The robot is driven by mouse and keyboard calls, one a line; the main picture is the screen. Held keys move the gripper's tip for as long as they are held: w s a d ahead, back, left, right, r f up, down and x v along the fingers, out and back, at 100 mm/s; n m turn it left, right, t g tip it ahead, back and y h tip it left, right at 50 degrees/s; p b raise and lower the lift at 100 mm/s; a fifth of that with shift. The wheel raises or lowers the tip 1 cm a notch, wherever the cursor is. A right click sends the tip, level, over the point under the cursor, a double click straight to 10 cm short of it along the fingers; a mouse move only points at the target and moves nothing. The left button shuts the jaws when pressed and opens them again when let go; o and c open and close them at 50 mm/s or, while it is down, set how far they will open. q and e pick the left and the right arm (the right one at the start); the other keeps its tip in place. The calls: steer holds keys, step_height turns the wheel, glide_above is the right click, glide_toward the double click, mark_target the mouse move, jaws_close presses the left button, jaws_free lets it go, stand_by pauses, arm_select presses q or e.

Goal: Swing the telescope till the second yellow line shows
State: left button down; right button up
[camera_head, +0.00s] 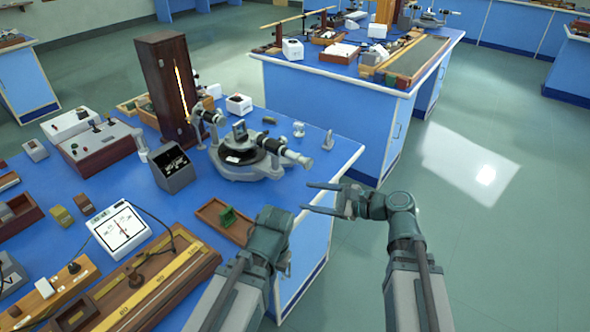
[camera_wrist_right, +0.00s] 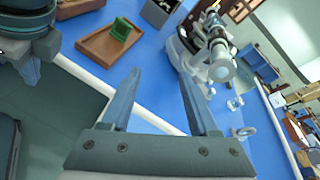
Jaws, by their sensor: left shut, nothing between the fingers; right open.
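The spectrometer (camera_head: 245,160) stands near the right end of the blue bench, with a round dark table on a grey base. Its telescope (camera_head: 287,152) is a black tube with a pale eyepiece end pointing right, toward the bench edge. In the right wrist view, the telescope (camera_wrist_right: 219,55) is at upper right with its eyepiece facing the camera. My right gripper (camera_head: 306,198) is open and empty, below and apart from the eyepiece; its fingers also show in the wrist view (camera_wrist_right: 160,72). My left gripper (camera_head: 272,220) is shut and empty at the bench's front edge. No yellow line is readable.
A tall dark lamp housing (camera_head: 163,85) with a glowing slit stands behind the spectrometer. A wooden tray (camera_head: 212,214) with a green block lies near the front edge. A dark box (camera_head: 172,170) stands left of the spectrometer. Bare blue bench surrounds the telescope end.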

mark_target(300, 160)
steer(key=w+d+r+m+t+y+b, duration=0.1)
steer(key=w+d+r+m+t+b, duration=0.1)
steer(key=w+d+r+m+t, duration=0.3)
arm_select(q)
step_height(300, 160, down, 3)
steer(key=shift+r, duration=0.2)
arm_select(e)
steer(key=shift+m+g, duration=0.4)
steer(key=shift+m, duration=0.2)
steer(key=x, duration=0.4)
steer(key=f+x, duration=0.1)
steer(key=x, duration=0.7)
steer(key=shift+s+a+f, duration=0.2)
steer(key=shift+s+a, duration=0.05)
steer(key=shift+s, duration=0.15)
jaws_close()
